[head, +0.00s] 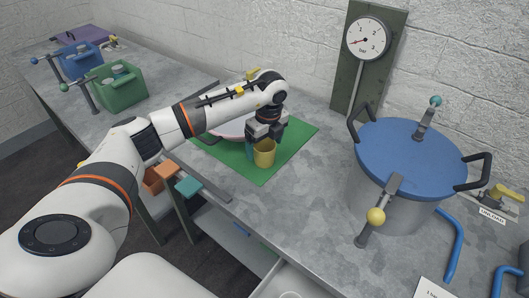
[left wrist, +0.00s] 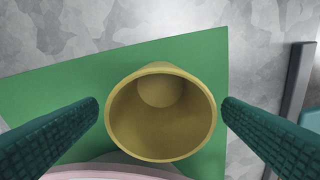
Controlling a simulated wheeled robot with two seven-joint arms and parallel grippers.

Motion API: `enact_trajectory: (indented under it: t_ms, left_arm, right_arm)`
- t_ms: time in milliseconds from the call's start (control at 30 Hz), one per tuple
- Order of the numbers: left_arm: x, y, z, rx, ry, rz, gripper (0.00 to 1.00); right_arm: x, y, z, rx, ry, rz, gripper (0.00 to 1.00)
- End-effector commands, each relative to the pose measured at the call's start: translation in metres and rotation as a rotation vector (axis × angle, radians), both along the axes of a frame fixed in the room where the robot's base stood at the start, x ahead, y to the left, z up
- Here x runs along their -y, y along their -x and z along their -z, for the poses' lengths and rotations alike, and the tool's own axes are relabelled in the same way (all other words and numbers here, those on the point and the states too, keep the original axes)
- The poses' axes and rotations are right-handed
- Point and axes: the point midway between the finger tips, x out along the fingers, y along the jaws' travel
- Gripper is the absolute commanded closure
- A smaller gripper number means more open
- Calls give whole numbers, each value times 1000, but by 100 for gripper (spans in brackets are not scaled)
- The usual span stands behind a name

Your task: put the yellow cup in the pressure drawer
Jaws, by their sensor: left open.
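The yellow cup (head: 264,155) stands upright on a green mat (head: 289,143) on the grey bench. In the left wrist view the yellow cup (left wrist: 161,75) shows from above, empty, with its mouth facing the camera. My left gripper (head: 266,146) is right over the cup. Its open fingers (left wrist: 160,106) lie on either side of the cup, with a gap showing at each side. A drawer (head: 285,283), partly in view at the bottom edge, is pulled out below the bench; I cannot tell whether it is the pressure drawer. My right gripper is not in view.
A pink-rimmed round dish (head: 229,134) lies on the mat behind my left arm. A large pot with a blue lid (head: 411,158) and clamps stands at right, before a gauge (head: 367,40). Green (head: 119,88) and blue (head: 80,62) bottle carriers stand at far left.

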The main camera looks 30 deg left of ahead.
Motion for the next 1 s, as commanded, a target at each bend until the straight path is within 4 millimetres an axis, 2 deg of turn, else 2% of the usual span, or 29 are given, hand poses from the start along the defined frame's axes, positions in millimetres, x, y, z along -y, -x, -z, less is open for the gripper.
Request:
enact_trajectory:
  t_ms: [100, 200, 467, 733, 800, 1000]
  left_arm:
    - [-2, 0, 17, -3, -1, -1, 10]
    - [-3, 0, 24, -1, 0, 0, 10]
    - [-3, -1, 26, 1, 0, 0, 12]
    - [-3, 0, 26, 1, 0, 1, 56]
    - [-3, 0, 26, 1, 0, 0, 61]
    - [-3, -1, 24, 2, 1, 0, 61]
  right_arm:
    - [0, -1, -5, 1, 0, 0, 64]
    - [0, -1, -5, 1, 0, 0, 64]
    - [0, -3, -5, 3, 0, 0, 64]
    - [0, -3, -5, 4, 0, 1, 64]
    - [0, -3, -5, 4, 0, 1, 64]
    - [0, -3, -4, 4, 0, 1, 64]
